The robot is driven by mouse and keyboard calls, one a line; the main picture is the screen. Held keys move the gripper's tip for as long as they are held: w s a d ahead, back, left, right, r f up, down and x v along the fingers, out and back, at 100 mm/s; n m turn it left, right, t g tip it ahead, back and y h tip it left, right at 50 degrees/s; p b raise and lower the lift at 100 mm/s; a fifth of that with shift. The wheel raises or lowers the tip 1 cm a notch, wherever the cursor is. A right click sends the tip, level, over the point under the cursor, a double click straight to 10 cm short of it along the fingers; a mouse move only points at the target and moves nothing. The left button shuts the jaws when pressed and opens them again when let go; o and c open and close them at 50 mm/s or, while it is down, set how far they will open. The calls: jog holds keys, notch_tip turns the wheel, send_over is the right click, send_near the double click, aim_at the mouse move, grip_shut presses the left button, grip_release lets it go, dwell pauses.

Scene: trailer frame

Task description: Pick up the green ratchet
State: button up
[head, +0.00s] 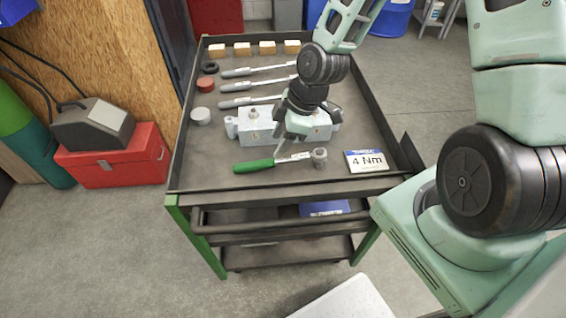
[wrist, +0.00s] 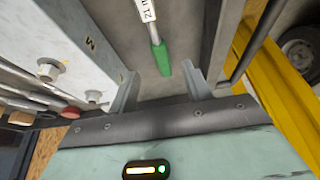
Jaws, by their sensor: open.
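The green ratchet (head: 256,165) lies on the top of the cart near its front edge. Its green handle points left and its metal shaft runs right to a round head. In the wrist view its green handle (wrist: 161,58) and a labelled part of the shaft show ahead, between the fingertips. My gripper (head: 283,148) is above the ratchet, close to its shaft in the head view. The wrist view shows the two fingers (wrist: 160,88) apart with nothing between them. I cannot tell the exact height gap.
A grey metal block (head: 258,130) sits right behind the ratchet, beside my gripper. A "4 Nm" card (head: 367,161) lies to the right. Several wrenches (head: 250,101) lie farther back. The cart (head: 185,150) has a raised rim. A red toolbox (head: 113,160) stands on the floor left.

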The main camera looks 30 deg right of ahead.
aim_at(270, 161)
jog(key=shift+d+p+x, duration=0.2)
jog(key=shift+p+x, duration=0.2)
jog(key=shift+x, duration=3.85)
jog(key=shift+s, duration=0.1)
grip_shut()
